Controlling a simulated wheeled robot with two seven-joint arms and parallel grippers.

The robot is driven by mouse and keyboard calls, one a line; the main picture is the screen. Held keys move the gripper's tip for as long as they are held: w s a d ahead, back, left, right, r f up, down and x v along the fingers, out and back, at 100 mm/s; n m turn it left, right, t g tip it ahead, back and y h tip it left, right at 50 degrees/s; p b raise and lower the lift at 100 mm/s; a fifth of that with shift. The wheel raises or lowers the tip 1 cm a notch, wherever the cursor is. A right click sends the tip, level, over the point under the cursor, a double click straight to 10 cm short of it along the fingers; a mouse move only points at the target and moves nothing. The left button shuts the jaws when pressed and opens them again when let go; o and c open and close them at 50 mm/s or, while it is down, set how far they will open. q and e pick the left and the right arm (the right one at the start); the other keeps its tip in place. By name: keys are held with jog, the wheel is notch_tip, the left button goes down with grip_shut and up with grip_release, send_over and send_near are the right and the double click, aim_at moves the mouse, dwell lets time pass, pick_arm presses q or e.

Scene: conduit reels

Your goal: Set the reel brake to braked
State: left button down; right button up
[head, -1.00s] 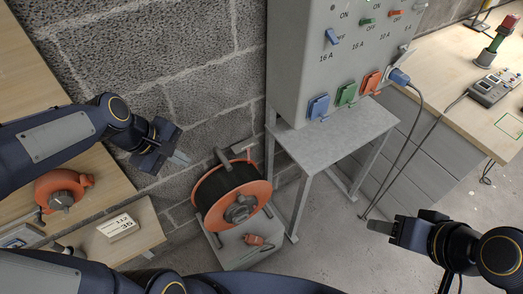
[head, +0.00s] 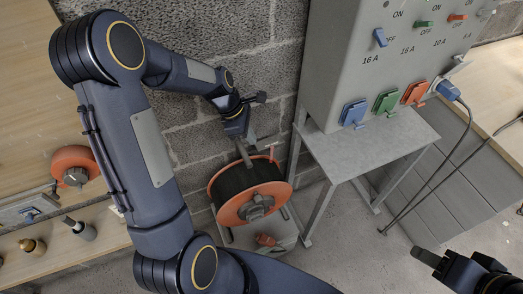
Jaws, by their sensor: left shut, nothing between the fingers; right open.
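The cable reel (head: 231,207) has orange flanges, black cable and a dark hub, and stands on a light base by the wall. A small lever with a reddish end (head: 271,147) sticks up behind its top, beside a dark grey handle post (head: 243,154). I cannot tell for certain which part is the brake, nor its setting. My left gripper (head: 250,138) is shut and empty, pointing down just above the reel's top, close to the post and lever. I cannot tell whether it touches them. My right gripper (head: 424,256) is open and empty at the lower right, away from the reel.
A grey switch cabinet (head: 335,65) with blue, green and red sockets stands on a metal table (head: 390,140) right of the reel. A blue plug (head: 449,91) trails a cable to the floor. A wooden bench with another orange reel (head: 75,168) is at left.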

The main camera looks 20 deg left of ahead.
aim_at(271, 155)
pick_arm(q)
jog(key=x, duration=1)
jog(key=shift+s+a+b, duration=0.1)
jog(key=shift+b, duration=0.3)
pick_arm(e)
jog(key=shift+f, duration=0.45)
